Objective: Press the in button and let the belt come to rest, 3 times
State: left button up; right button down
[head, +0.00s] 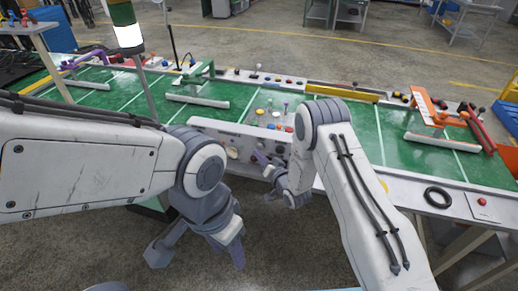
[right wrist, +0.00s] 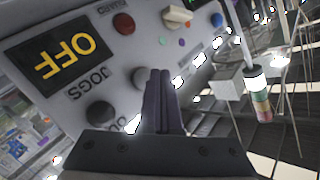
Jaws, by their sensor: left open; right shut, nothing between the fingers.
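The control panel (head: 215,131) stands at the front edge of the green belt (head: 325,130), with several buttons and knobs on its face. In the right wrist view the panel (right wrist: 135,60) appears turned over, with a yellow OFF display (right wrist: 60,57), a JOGS label, a red button (right wrist: 123,23), a blue button (right wrist: 217,19) and dark round knobs (right wrist: 101,114). I cannot read which one is the in button. My right gripper (head: 262,160) is shut and empty, close in front of the panel; its fingers (right wrist: 160,98) hide part of the face. My left gripper (head: 197,254) is open and empty, low over the floor.
A signal tower (head: 128,36) with a white lit section rises at the left. White bars (head: 197,101) lie across the belt. An orange frame (head: 430,105) and a black ring (head: 437,197) are at the right. The floor below my grippers looks clear.

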jog(key=shift+w, duration=0.1)
dwell(0.7)
jog(key=shift+w+d, duration=0.1)
jog(key=shift+w, duration=0.2)
jog(key=shift+w+d+b, duration=0.15)
jog(key=shift+w+b, duration=0.3)
jog(key=shift+b, duration=0.1)
dwell(0.9)
jog(key=shift+s, duration=0.1)
jog(key=shift+s+a, duration=0.25)
jog(key=shift+s, duration=0.65)
jog(key=shift+s+a+p, duration=0.15)
jog(key=shift+s+a, duration=0.1)
jog(key=shift+s, duration=0.5)
jog(key=shift+s+a+p, duration=0.2)
jog(key=shift+s+a, duration=0.05)
jog(key=shift+s, duration=0.5)
jog(key=shift+s+a+p, duration=0.15)
jog(key=shift+s+a, duration=0.1)
jog(key=shift+s, duration=0.5)
